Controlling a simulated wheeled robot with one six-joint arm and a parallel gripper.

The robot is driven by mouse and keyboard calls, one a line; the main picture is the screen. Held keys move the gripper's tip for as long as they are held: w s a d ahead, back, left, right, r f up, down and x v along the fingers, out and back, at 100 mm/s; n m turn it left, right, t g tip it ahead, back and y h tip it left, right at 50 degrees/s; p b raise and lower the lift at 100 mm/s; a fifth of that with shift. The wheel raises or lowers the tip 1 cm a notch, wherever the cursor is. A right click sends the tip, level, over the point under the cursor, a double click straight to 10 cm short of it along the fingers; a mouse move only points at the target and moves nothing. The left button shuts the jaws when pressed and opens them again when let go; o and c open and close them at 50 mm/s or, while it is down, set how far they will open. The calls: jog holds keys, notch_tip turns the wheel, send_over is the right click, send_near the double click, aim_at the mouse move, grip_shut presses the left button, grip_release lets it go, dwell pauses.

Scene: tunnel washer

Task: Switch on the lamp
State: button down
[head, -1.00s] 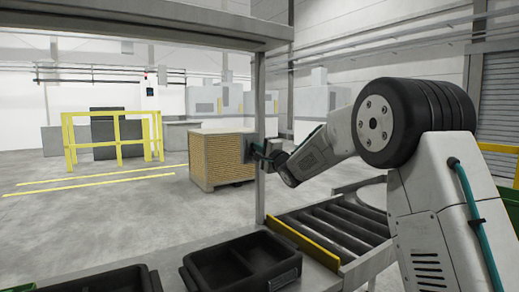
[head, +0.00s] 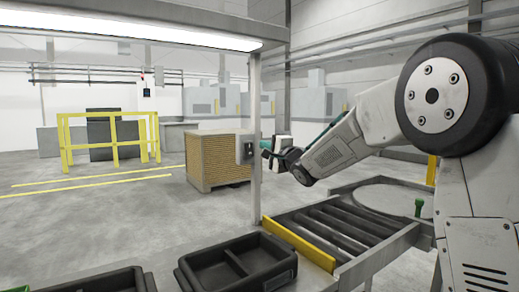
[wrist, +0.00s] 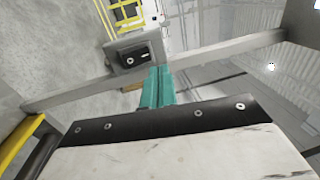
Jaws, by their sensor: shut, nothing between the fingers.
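The lamp (head: 150,27) is a long strip under the overhead beam, and it glows bright white. A grey switch box (head: 245,152) is fixed to the upright post (head: 256,190). In the wrist view, its black rocker switch (wrist: 136,59) with white marks faces me. My gripper (head: 265,148) is just right of the box in the head view. Its teal fingers (wrist: 158,72) are shut with nothing between them, their tips close to the box's lower right corner in the wrist view. I cannot tell whether they touch it.
Black trays (head: 238,262) lie on the bench at the front. A roller conveyor (head: 335,230) with a yellow edge (head: 298,243) runs right of the post. A wooden crate (head: 213,165) and yellow railing (head: 110,140) stand on the floor behind. Open floor lies left of the crate.

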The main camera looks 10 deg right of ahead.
jog(key=s+d, duration=0.1)
jog(key=s, duration=0.2)
jog(key=s+d+r, duration=0.1)
jog(key=shift+s+d, duration=0.3)
jog(key=shift+s, duration=0.1)
jog(key=s+d+f+n+g+h, duration=0.1)
jog(key=d+f+g+h, duration=0.15)
jog(key=f, duration=0.25)
jog(key=d+f+n+g+h, duration=0.1)
jog(key=d+f+n+h, duration=0.1)
jog(key=d+f+h, duration=0.15)
jog(key=s+d+f+n+g+h, duration=0.2)
jog(key=s+f+g, duration=0.2)
jog(key=s+f, duration=0.4)
jog(key=s+a+f+n+g, duration=0.1)
jog(key=s+n+g, duration=0.2)
jog(key=s, duration=1.1)
jog(key=s+a+f+n+g, duration=0.1)
jog(key=s+a+n+g, duration=0.1)
jog(key=s, duration=1.1)
jog(key=s+a+f+n+g+y, duration=0.1)
jog(key=s+a+n+g, duration=0.1)
jog(key=s, duration=1.2)
jog(key=shift+s+f+n+g, duration=0.35)
jog(key=shift+n+g, duration=0.55)
jog(key=shift+g, duration=0.35)
